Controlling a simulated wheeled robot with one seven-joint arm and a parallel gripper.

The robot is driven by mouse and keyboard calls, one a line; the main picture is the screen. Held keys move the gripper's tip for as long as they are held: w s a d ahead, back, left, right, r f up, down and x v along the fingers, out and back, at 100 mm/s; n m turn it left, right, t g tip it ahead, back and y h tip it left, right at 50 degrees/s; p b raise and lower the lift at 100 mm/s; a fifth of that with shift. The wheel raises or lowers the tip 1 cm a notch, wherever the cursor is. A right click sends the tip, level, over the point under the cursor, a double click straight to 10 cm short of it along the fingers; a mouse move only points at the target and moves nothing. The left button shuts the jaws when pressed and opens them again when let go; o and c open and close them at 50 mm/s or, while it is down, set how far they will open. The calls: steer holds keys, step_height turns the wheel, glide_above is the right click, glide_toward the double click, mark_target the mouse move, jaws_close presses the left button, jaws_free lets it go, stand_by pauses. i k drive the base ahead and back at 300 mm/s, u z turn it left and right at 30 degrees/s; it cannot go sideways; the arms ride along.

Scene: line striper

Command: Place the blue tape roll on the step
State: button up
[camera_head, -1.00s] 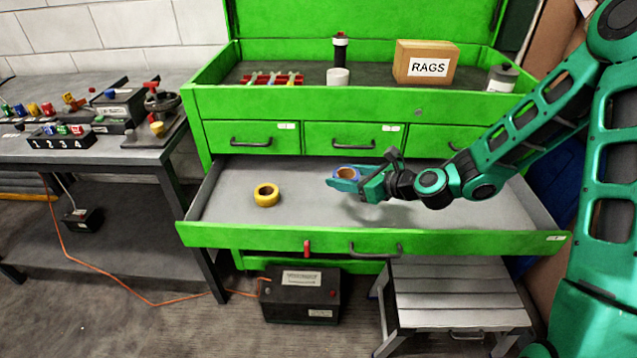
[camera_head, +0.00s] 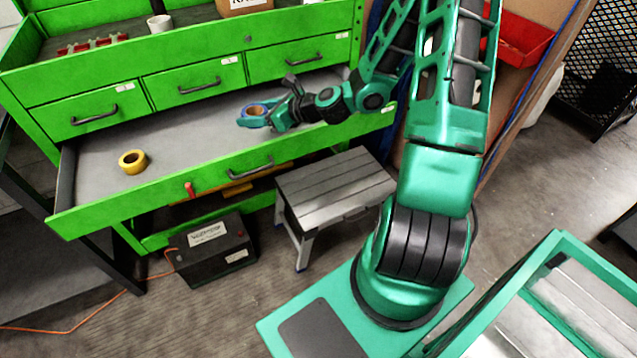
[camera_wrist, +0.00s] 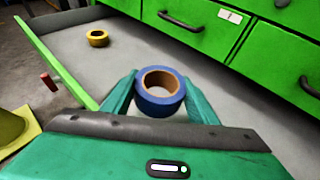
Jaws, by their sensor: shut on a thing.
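The blue tape roll (camera_head: 254,110) is held between the fingers of my gripper (camera_head: 254,119), above the open drawer. In the wrist view the roll (camera_wrist: 160,105) lies between both green fingertips (camera_wrist: 160,97), its brown core facing up. The step (camera_head: 340,188) is a grey slatted stool on the floor, in front of the green cabinet and to the right of the black battery box. Its top is clear. My gripper is to the upper left of the step in the head view.
The open drawer (camera_head: 95,195) also holds a yellow tape roll (camera_head: 132,161). Its front edge stands between my gripper and the step. A black battery box (camera_head: 210,248) sits on the floor left of the step, with an orange cord beside it.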

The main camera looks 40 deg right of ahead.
mark_target(316, 196)
steer(key=u, duration=0.35)
steer(key=k, duration=1.45)
steer(key=z, duration=0.55)
steer(key=i, duration=0.5)
steer(key=z, duration=0.05)
